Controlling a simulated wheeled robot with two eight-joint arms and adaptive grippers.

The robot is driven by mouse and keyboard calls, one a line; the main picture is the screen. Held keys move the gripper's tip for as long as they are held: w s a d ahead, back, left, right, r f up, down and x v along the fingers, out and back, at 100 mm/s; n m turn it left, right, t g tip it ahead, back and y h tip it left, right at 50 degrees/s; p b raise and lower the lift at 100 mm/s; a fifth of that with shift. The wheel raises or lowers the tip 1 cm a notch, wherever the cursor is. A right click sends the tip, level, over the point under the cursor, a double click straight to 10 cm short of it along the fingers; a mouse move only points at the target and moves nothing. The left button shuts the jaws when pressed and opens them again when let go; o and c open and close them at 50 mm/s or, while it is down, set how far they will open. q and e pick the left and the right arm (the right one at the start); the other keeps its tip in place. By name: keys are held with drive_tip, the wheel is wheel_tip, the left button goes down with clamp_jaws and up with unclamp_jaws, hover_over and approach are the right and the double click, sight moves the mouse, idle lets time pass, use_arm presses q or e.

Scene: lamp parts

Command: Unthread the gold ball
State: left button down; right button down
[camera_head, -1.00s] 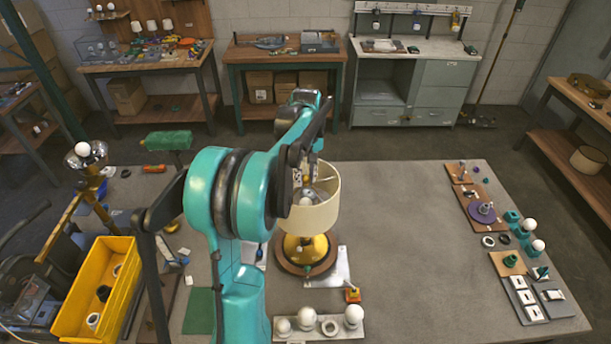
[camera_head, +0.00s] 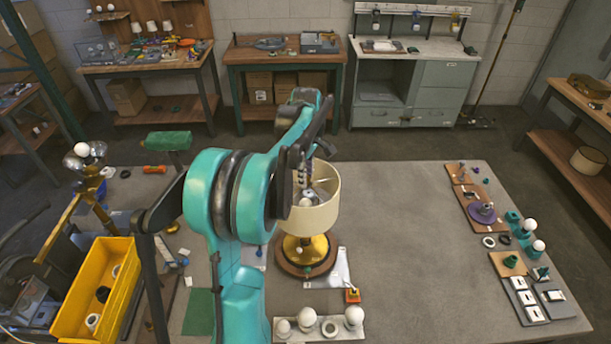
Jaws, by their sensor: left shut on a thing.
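The lamp stands near the middle of the table, with a cream shade (camera_head: 322,212) and a round gold base (camera_head: 318,249) on a brown wooden disc. A white bulb (camera_head: 305,201) shows inside the open top of the shade. My left gripper (camera_head: 307,180) points down at the top of the shade, over its middle. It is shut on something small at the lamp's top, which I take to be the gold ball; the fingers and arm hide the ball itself. My right gripper is not in view.
A white tray of bulbs (camera_head: 342,334) lies in front of the lamp, by a small orange block (camera_head: 353,295). A yellow bin (camera_head: 70,304) stands at left. Boards with parts (camera_head: 467,196) line the right edge. The table right of the lamp is clear.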

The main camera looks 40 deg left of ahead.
use_arm(q)
drive_tip(key=n, duration=0.4)
drive_tip(key=shift+n, duration=0.8)
drive_tip(key=n, duration=0.4)
drive_tip(key=c, duration=2)
unclamp_jaws()
drive_tip(key=shift+n, duration=0.3)
drive_tip(key=shift+c, duration=0.2)
clamp_jaws()
drive_tip(key=shift+w+r, duration=0.1)
drive_tip(key=shift+r+p, duration=0.45)
drive_tip(key=shift+r, duration=0.4)
drive_tip(key=shift+r+p, duration=0.5)
drive_tip(key=shift+r, duration=0.25)
